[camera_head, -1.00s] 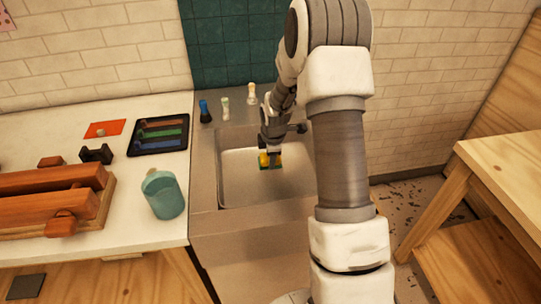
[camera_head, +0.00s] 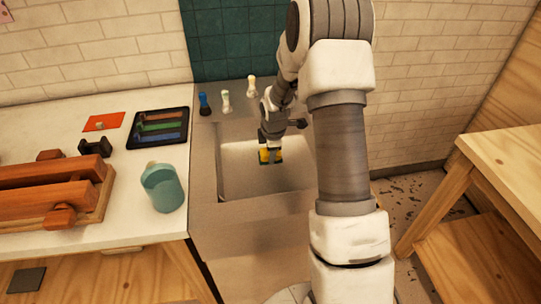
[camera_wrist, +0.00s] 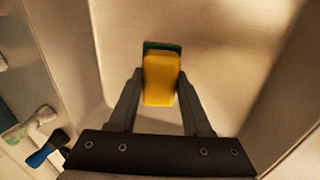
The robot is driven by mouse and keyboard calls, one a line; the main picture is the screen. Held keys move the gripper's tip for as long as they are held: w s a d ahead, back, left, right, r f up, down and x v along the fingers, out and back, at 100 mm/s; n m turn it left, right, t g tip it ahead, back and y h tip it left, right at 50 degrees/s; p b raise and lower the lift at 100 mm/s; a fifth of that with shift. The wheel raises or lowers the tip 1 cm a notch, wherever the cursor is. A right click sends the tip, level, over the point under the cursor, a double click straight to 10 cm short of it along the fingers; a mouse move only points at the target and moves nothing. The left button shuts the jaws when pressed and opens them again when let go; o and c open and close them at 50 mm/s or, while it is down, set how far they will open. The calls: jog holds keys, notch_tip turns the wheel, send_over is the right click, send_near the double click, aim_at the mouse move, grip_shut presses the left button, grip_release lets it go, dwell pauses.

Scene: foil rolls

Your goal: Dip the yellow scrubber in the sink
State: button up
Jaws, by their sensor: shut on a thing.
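The yellow scrubber (camera_wrist: 160,80), with a dark green layer along one side, is held between the two fingers of my gripper (camera_wrist: 160,98). In the head view the scrubber (camera_head: 265,157) is small and partly covered by my gripper (camera_head: 270,146). My gripper is shut on it and points down into the sink (camera_head: 235,194). The sink is a pale metal basin, and its right part is hidden behind my arm. In the wrist view the sink floor (camera_wrist: 230,40) lies beyond the scrubber. I cannot tell whether the scrubber touches it, and no water can be made out.
On the left counter are a teal bottle (camera_head: 163,188), a black tray (camera_head: 158,128) and a wooden press (camera_head: 50,190). A wooden table (camera_head: 505,165) stands at the right.

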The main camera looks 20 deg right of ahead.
jog(key=shift+r+p, duration=2.9)
jog(key=shift+r, duration=1.6)
notch_tip(320, 180, up, 4)
jog(key=p, duration=0.3)
send_over(268, 155)
jog(key=d, duration=0.1)
jog(key=shift+w+d, duration=0.1)
jog(key=shift+w, duration=0.3)
jog(key=s+a+m+g+h, duration=0.1)
jog(key=s+a+m, duration=0.2)
jog(key=m, duration=0.2)
jog(key=s+a+m+g, duration=0.1)
jog(key=s+a+m, duration=0.3)
jog(key=m, duration=0.1)
jog(key=s+a+m+g+h, duration=0.1)
jog(key=s+a+m, duration=0.3)
jog(key=m, duration=0.1)
jog(key=shift+s+f+h, duration=0.15)
jog(key=shift+f+h, duration=0.15)
jog(key=shift+f, duration=0.1)
